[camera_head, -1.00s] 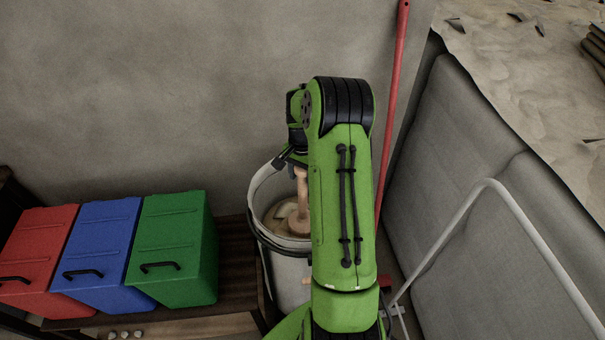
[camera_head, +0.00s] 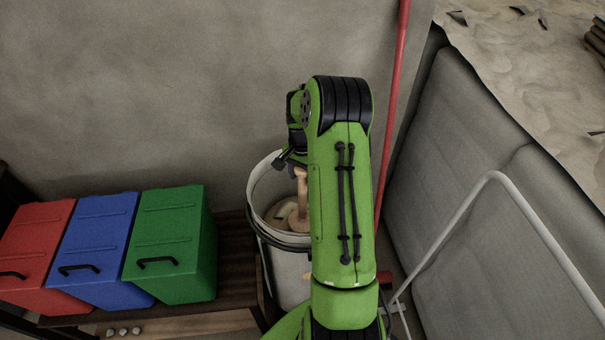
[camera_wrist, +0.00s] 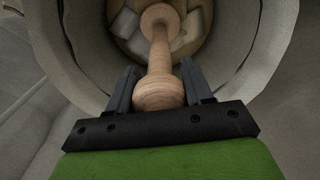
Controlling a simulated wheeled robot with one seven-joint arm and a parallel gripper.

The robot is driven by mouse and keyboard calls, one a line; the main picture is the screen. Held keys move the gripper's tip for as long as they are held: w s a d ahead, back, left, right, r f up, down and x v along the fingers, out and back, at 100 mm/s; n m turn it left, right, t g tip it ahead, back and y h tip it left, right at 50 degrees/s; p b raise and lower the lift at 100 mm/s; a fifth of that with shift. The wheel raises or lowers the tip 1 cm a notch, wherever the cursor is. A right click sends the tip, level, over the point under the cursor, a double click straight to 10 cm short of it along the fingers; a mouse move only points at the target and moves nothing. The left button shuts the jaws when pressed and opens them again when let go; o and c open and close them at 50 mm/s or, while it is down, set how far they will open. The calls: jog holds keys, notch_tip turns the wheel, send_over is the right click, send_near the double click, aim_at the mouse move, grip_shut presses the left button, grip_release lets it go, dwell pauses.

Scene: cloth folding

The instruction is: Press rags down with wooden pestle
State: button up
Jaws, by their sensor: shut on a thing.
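The wooden pestle (camera_wrist: 160,62) is light brown, with a round knob at the near end. My gripper (camera_wrist: 160,88) is shut on its knob end. The pestle's far end reaches down into a white bucket (camera_wrist: 258,45). Pale rags (camera_wrist: 190,36) lie in brownish contents at the bucket's bottom, around the pestle's far end. I cannot tell how hard the pestle presses on them. In the head view the pestle (camera_head: 303,205) stands nearly upright inside the bucket (camera_head: 263,185), and my arm hides the bucket's right side.
Red (camera_head: 32,250), blue (camera_head: 95,240) and green (camera_head: 170,240) bins stand left of the bucket on a dark wooden bench (camera_head: 232,262). A red pole (camera_head: 393,110) leans behind my arm. A grey padded panel (camera_head: 460,150) and a white bent tube (camera_head: 448,235) are at the right.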

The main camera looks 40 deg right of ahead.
jog(key=shift+f+b, duration=1.55)
jog(key=shift+f, duration=0.7)
notch_tip(320, 180, up, 31)
jog(key=p, duration=2.3)
send_over(303, 185)
jog(key=w, duration=0.1)
jog(key=shift+d, duration=0.4)
jog(key=shift+f, duration=0.1)
